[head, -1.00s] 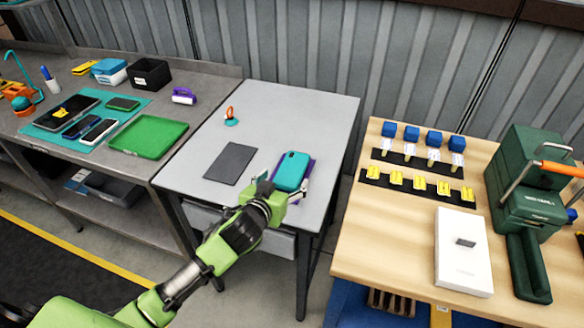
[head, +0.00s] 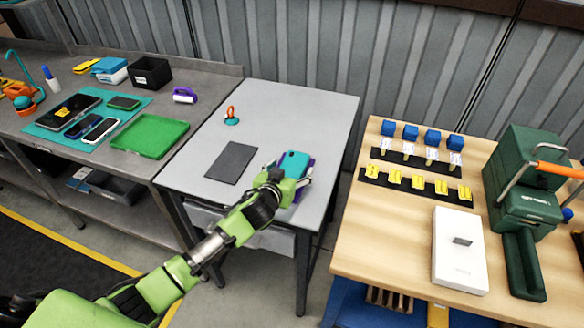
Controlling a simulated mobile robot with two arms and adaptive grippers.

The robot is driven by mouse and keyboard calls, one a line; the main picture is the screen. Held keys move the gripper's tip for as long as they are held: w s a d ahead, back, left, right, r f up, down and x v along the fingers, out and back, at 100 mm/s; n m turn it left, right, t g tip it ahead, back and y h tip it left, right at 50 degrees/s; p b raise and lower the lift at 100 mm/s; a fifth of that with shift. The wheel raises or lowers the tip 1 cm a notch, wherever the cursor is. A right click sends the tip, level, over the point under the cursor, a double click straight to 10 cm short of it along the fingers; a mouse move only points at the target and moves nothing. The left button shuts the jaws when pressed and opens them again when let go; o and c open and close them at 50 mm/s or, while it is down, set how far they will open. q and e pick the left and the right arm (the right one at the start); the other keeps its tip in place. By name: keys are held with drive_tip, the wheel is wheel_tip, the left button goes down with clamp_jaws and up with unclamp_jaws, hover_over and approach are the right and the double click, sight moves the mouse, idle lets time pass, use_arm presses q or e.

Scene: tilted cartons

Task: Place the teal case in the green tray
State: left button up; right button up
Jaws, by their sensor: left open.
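The teal case (head: 294,163) lies on a purple item (head: 307,171) on the grey middle table. The green tray (head: 150,136) lies empty on the steel bench to the left. My left gripper (head: 289,178) is open at the near side of the teal case, its fingers reaching towards the case's edges. The gripper body hides the near part of the case, and I cannot tell whether the fingers touch it. My right gripper is not in view.
A dark flat pad (head: 231,162) lies left of the case, and an orange and teal tool (head: 231,116) stands behind it. The teal mat (head: 75,125) left of the tray holds several devices. A gap separates the middle table from the wooden table (head: 400,235).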

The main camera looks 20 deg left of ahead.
use_arm(q)
drive_tip(key=c, duration=1.2)
drive_tip(key=shift+r, duration=0.2)
